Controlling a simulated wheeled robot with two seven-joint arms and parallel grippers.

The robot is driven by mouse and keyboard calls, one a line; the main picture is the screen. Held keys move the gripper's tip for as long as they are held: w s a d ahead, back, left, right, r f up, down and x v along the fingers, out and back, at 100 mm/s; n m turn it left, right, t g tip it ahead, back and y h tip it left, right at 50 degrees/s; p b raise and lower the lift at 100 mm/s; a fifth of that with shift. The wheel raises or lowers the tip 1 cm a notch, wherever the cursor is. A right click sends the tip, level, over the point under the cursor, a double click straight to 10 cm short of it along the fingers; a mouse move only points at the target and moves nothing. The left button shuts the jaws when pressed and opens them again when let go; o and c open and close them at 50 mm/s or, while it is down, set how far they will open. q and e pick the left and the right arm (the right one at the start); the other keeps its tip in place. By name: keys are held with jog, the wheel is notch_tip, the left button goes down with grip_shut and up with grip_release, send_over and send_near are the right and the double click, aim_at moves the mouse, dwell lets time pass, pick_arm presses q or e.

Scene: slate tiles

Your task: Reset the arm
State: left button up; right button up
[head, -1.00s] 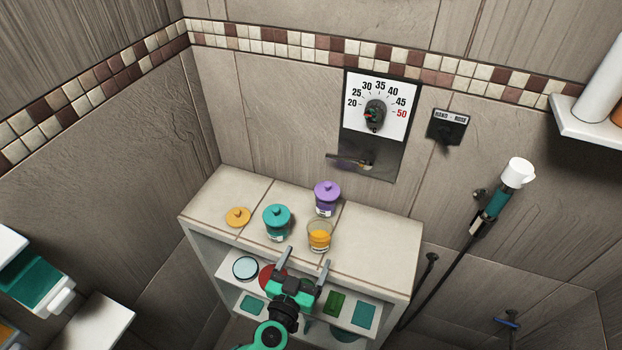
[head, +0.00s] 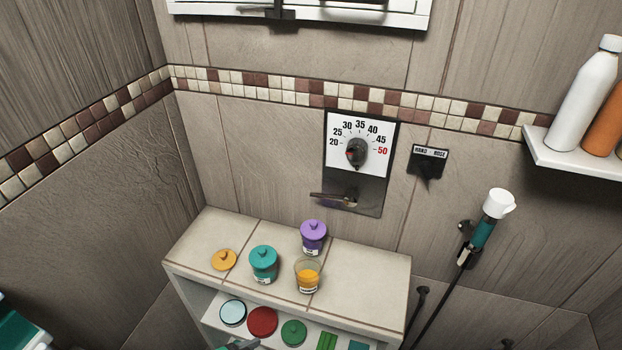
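Only a small grey-teal piece, seemingly the tip of my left gripper (head: 241,345), shows at the bottom edge of the head view, in front of the lower shelf. The rest of it is cut off, so I cannot see whether its fingers are open or shut. My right gripper is not in view.
A dial panel (head: 358,150), hand shower (head: 485,230) and bottle shelf (head: 575,160) are on the wall.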

pick_arm(q)
jog(key=s+a+n+g+y, duration=0.3)
jog(key=s+a+n+y, duration=0.35)
jog(key=a, duration=0.65)
notch_tip(320, 180, down, 32)
jog(key=s+m+g, duration=0.1)
jog(key=s+g, duration=0.1)
jog(key=s, duration=0.1)
jog(key=s+a+f, duration=0.2)
jog(key=s+f, duration=0.7)
jog(key=s+a+f+g, duration=0.1)
jog(key=s+a+f, duration=0.1)
jog(key=s+f, duration=0.7)
jog(key=shift+s+f, duration=0.2)
jog(key=shift+f, duration=0.3)
jog(key=shift+m+y, duration=0.25)
